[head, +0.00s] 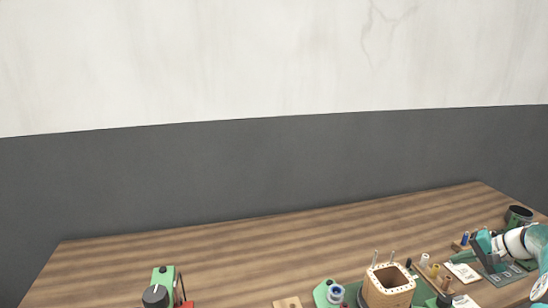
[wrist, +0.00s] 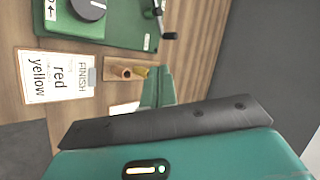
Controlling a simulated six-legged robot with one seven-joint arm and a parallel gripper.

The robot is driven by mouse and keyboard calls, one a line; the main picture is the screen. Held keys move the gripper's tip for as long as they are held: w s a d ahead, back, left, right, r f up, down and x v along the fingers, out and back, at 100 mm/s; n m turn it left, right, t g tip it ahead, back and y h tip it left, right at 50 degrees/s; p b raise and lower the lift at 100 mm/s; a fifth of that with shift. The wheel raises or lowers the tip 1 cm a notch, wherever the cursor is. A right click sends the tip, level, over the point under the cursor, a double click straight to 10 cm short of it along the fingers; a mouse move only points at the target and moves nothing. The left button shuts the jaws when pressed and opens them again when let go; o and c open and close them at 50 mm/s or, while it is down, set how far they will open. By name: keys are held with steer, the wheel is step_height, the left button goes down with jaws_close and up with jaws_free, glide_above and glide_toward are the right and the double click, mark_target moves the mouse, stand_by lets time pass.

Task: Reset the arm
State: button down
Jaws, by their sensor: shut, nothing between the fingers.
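My gripper (head: 484,251) is at the right side of the head view, teal, on my white and teal arm, above the right part of the wooden table. In the wrist view its teal housing and a black bar fill the bottom, and the teal fingers (wrist: 157,88) reach up past the bar. The fingers are shut with nothing held. The finger tips are partly hidden by the bar in the wrist view and small in the head view.
A perforated wooden box (head: 388,285) stands at front right among spools and green devices. A dark cup (head: 518,215) is at far right. A card reading "FINISH red yellow" (wrist: 58,76) lies beside a green device (wrist: 125,30).

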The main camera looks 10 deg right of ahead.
steer(key=a+r+n+g+h, duration=0.15)
steer(key=a+r, duration=0.25)
steer(key=a, duration=0.6)
steer(key=s+a+r+n+g+h, duration=0.15)
steer(key=a+r, duration=0.35)
steer(key=a, duration=0.5)
steer(key=a+r+n+g, duration=0.15)
steer(key=a+r, duration=0.25)
steer(key=a, duration=0.6)
steer(key=s+a+n+t+h, duration=0.2)
steer(key=s+a+n, duration=0.4)
steer(key=s+a, duration=1.2)
steer(key=s, duration=0.2)
steer(key=shift+s+a+f+t+h, duration=0.25)
steer(key=shift+s+t+h, duration=0.05)
steer(key=shift+t, duration=0.05)
steer(key=shift+a, duration=0.15)
